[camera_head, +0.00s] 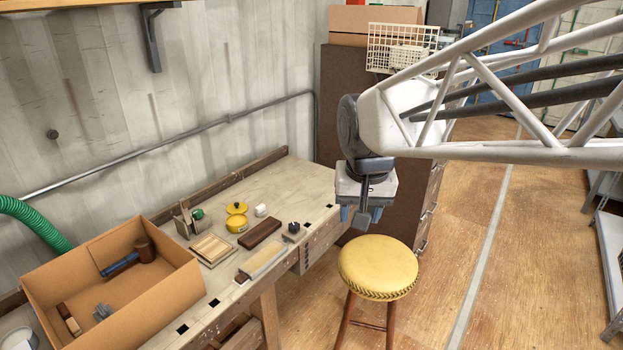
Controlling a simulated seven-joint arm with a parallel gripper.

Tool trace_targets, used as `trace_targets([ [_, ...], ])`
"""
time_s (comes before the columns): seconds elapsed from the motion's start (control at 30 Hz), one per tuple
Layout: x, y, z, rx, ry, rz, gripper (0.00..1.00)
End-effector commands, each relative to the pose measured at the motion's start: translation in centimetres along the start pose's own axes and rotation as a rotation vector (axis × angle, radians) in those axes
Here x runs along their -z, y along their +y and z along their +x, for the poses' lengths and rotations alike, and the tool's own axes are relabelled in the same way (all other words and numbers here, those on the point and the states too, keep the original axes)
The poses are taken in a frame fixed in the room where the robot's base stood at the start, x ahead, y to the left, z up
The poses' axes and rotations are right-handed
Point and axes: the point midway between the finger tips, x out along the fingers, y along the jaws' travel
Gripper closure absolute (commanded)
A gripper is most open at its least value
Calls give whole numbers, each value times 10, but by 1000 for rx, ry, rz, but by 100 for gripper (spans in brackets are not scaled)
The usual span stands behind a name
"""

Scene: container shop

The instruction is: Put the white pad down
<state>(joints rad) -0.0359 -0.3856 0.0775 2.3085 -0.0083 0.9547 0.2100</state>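My gripper (361,214) hangs above and behind the yellow stool, to the right of the workbench's end. Its two blue fingers point down and stand apart. A dark grey part in front hides the space between them, so I cannot tell whether anything is held there. I cannot clearly make out a white pad in it. A small white piece (261,210) lies on the workbench (285,184) near its back, right of a yellow round tin (237,223).
A yellow-topped stool (378,265) stands below my gripper. An open cardboard box (150,305) with a mallet fills the bench's left part. A dark brown block (260,233), a pale block (263,258) and a wooden frame (213,249) lie mid-bench. A brown cabinet (340,120) stands behind.

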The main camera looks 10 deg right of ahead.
Motion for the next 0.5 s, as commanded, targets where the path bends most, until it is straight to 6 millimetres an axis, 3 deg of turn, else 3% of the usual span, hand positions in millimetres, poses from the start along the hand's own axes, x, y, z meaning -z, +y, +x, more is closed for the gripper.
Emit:
trace_targets([
  [0.3, -80, 26, 4, -2, 28, -80, 54],
  [0.5, -120, 37, 12, -4, 41, -124, 54],
])
